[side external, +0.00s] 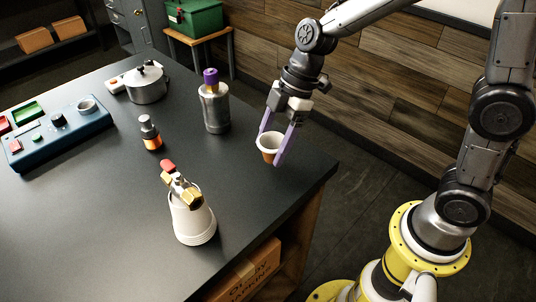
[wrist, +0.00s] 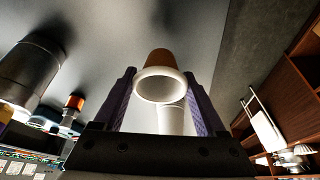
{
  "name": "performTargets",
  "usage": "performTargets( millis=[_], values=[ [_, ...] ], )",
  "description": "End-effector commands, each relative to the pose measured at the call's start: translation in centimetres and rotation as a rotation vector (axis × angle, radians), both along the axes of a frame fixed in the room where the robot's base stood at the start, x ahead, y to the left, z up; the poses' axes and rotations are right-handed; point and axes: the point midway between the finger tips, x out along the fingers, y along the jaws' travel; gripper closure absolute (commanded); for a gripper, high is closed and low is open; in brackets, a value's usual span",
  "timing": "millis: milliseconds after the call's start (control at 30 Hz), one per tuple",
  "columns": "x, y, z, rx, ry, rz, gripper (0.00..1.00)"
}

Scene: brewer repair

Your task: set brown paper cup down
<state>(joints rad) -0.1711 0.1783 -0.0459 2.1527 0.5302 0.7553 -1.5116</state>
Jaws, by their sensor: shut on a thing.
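The brown paper cup (side external: 268,153) has a white rim and a white inside. It is upright between the purple fingers of my gripper (side external: 280,142), near the table's right edge in the side view. My gripper is shut on it. I cannot tell whether the cup's base touches the table. In the wrist view the brown cup (wrist: 158,74) is between the two purple fingers (wrist: 158,103), its white rim facing the camera.
Bare table surrounds the cup.

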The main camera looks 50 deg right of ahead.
Motion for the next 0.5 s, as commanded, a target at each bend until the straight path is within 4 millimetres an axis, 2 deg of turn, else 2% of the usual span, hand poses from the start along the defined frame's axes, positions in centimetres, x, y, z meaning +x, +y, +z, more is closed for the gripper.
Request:
performTargets(
  millis=[167, 333, 500],
  values=[
    [0.8, 0.3, -1.1, 0.000, 0.001, -0.001, 0.77],
    [0.8, 0.3, -3.4, 0.000, 0.004, -0.001, 0.77],
    [0.9, 0.3, -4.2, 0.000, -0.001, -0.001, 0.77]
  ],
)
